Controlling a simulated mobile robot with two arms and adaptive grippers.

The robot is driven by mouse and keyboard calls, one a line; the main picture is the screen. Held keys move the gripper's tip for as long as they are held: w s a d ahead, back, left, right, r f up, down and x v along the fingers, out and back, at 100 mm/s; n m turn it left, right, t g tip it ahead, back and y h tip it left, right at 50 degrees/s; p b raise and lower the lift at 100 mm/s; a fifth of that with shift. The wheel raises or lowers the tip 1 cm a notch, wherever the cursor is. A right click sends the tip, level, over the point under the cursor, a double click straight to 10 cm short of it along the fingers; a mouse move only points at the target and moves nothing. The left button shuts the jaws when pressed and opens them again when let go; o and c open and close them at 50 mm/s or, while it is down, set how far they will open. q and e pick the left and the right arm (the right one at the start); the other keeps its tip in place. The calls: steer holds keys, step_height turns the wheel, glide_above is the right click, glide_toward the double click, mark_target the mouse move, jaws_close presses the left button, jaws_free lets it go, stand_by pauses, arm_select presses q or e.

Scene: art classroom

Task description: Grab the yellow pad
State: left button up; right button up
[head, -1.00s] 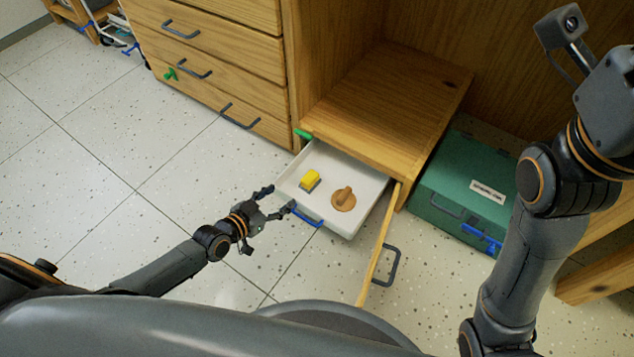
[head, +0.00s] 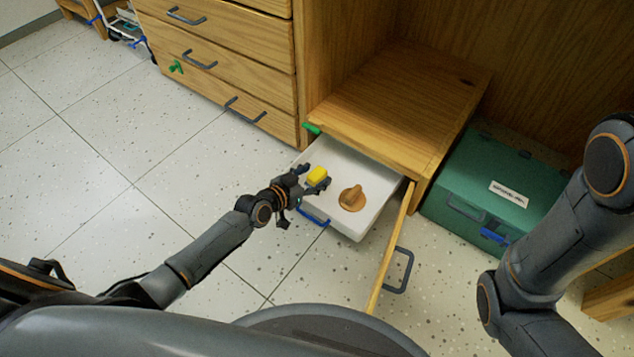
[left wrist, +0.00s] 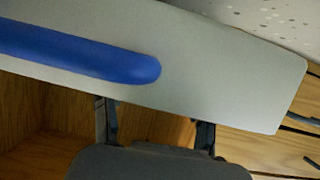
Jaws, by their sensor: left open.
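The yellow pad (head: 317,175) sits in the white drawer (head: 346,221), near its left side. My left gripper (head: 312,181) is open in the head view, over the drawer's front left edge, with its fingers close around the pad. Whether they touch it I cannot tell. In the left wrist view the two open fingers (left wrist: 155,128) are apart, with the drawer front (left wrist: 215,75) and its blue handle (left wrist: 85,55) before them; the pad is not seen there. My right arm shows at the right of the head view, its gripper out of frame.
A brown knobbed disc (head: 352,198) lies right of the pad in the drawer. An open wooden door (head: 391,250) stands at the drawer's right. A green case (head: 490,185) sits farther right. The floor at left is clear.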

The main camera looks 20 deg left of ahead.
arm_select(q)
steer(key=shift+b+x, duration=0.3)
steer(key=shift+x, duration=0.65)
jaws_close()
